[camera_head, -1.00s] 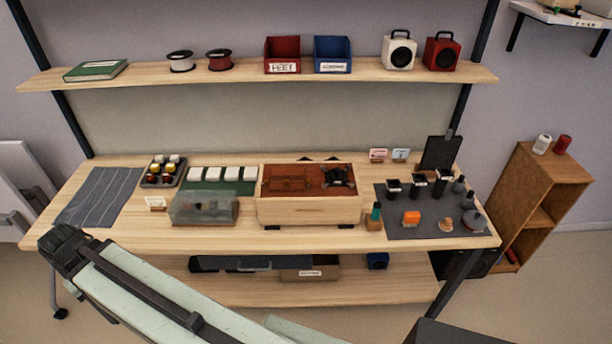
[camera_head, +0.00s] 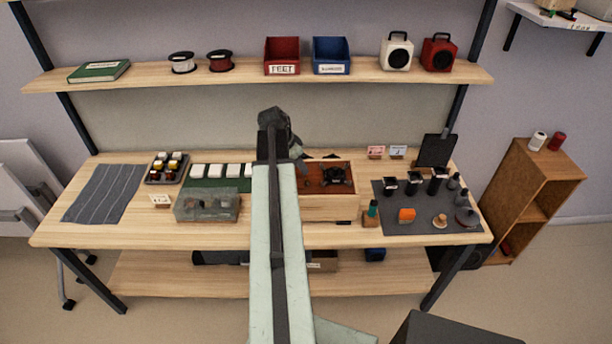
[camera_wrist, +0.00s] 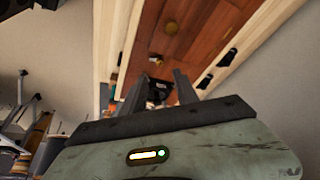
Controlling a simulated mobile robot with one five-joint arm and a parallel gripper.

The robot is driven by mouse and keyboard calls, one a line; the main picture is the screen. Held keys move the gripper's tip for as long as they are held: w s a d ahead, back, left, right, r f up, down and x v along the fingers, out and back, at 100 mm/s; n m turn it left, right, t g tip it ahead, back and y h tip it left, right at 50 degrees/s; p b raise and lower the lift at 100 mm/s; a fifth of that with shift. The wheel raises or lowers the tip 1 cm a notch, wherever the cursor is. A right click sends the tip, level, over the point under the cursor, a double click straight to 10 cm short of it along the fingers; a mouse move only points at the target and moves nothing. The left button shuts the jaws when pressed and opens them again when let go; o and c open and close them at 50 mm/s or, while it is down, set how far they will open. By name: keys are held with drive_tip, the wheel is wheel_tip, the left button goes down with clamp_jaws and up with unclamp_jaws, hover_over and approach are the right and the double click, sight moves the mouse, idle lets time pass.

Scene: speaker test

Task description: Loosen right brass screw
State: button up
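A pale wooden box (camera_head: 330,207) with a reddish-brown wood top stands mid-bench, its left part hidden behind my arm. A black fixture (camera_head: 335,175) sits at the right of the top. In the wrist view, my gripper's (camera_wrist: 161,74) two fingers are apart and point at the reddish wood (camera_wrist: 185,45). A small dark part (camera_wrist: 158,90) shows between or beyond them; I cannot tell which. I cannot tell right from left screw.
A clear-lidded case (camera_head: 207,205) and white blocks (camera_head: 240,171) stand left of the box. A shelf (camera_head: 370,75) with bins and speakers runs above. The front bench strip is clear.

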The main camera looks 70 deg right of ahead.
sight(307, 179)
drive_tip(key=b+x, duration=0.6)
drive_tip(key=x, duration=0.1)
drive_tip(key=shift+f+b, duration=0.35)
drive_tip(key=shift+f, duration=0.05)
drive_tip(key=shift+r, duration=0.15)
drive_tip(key=shift+c, duration=0.4)
clamp_jaws()
